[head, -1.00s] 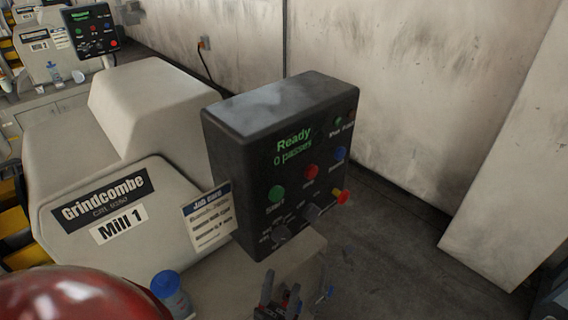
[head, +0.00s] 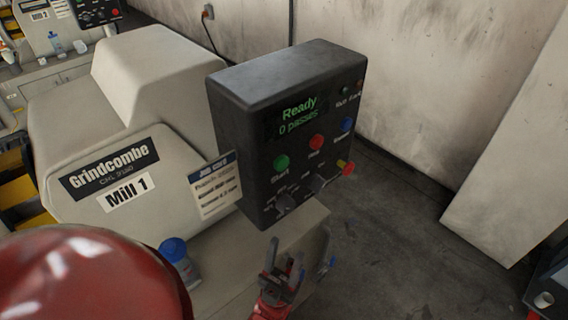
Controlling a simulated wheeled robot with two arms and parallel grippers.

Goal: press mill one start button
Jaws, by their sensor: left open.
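The Mill 1 control box (head: 290,135) is black and its screen reads "Ready, 0 passes". The green start button (head: 281,162) is on the left of its face, below the screen, with a "Start" label under it. A red button (head: 317,143) and a blue button (head: 346,124) follow to its right. My left gripper (head: 284,258) is open and empty, below the box's lower edge in the picture and apart from the start button. My right gripper is not in view.
Two dark knobs and a red-and-yellow button (head: 347,168) sit low on the panel. A job card (head: 214,188) stands left of the box. A blue-capped container (head: 175,260) stands below it. Mill 2's panel (head: 97,12) is far left.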

